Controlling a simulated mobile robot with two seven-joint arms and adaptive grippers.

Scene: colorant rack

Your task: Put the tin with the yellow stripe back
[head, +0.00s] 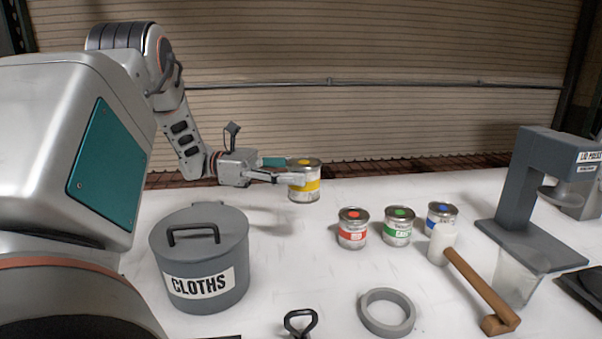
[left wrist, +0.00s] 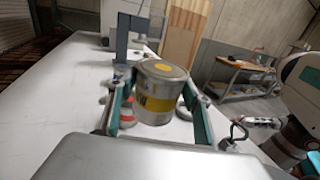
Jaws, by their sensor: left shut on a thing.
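The tin with the yellow stripe (head: 304,187) is upright at the back of the white table, with a yellow dot on its lid. My left gripper (head: 296,174) is shut on it from the left. In the left wrist view the same tin (left wrist: 160,92) sits between the two fingers of my left gripper (left wrist: 158,108). I cannot tell whether its base touches the table. A red-striped tin (head: 353,229), a green-striped tin (head: 398,227) and a blue-striped tin (head: 441,216) stand in a row to its right and nearer. My right gripper is not clearly visible.
A grey bin marked CLOTHS (head: 201,262) stands at the front left. A grey ring (head: 387,313) lies in front. A wooden-handled mallet (head: 476,284) and a grey dispenser stand (head: 520,185) are at the right. The table behind the tin row is clear.

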